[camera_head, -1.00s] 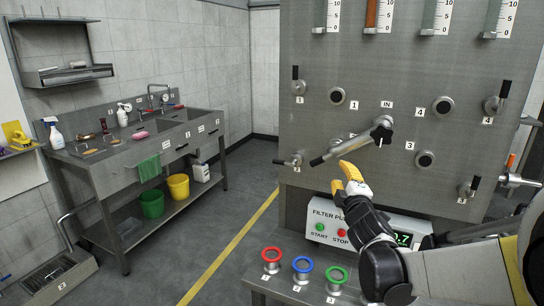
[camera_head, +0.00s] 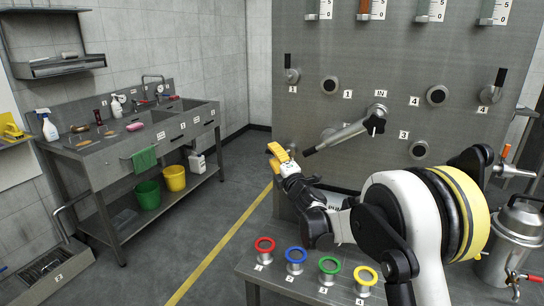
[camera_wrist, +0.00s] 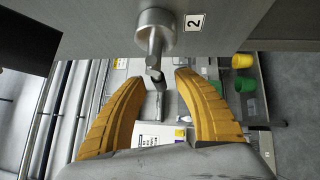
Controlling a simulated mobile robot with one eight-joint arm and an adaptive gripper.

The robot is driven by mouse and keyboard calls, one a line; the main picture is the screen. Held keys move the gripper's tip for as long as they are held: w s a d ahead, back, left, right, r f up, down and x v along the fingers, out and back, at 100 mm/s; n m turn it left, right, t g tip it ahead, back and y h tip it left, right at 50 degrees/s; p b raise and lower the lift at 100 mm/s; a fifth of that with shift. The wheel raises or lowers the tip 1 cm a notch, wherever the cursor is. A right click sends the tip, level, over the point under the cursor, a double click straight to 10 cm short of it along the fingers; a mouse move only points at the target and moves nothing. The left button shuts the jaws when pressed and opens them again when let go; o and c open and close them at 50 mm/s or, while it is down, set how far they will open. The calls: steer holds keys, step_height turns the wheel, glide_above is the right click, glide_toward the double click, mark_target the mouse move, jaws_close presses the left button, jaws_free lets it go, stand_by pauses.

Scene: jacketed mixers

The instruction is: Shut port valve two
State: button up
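Port valve two (camera_wrist: 155,32) shows in the wrist view as a round metal fitting with a stem, beside the label 2 (camera_wrist: 194,21). Its stem and lever end (camera_wrist: 156,72) reach down between my fingertips, with gaps on both sides. In the head view the valve is hidden behind my gripper (camera_head: 279,152). My gripper is open, its two yellow fingers spread in the wrist view (camera_wrist: 141,68). It is at the lower left edge of the grey panel (camera_head: 390,80), and it holds nothing that I can see.
A long swivel pipe (camera_head: 345,135) slants across the panel close to my gripper's right. Valve one (camera_head: 291,75) and valve four (camera_head: 494,94) have upright levers. Coloured ring ports (camera_head: 296,255) stand on a low bench below. A sink counter (camera_head: 110,150) is at left; the floor between is clear.

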steer(key=shift+x, duration=0.8)
jaws_close()
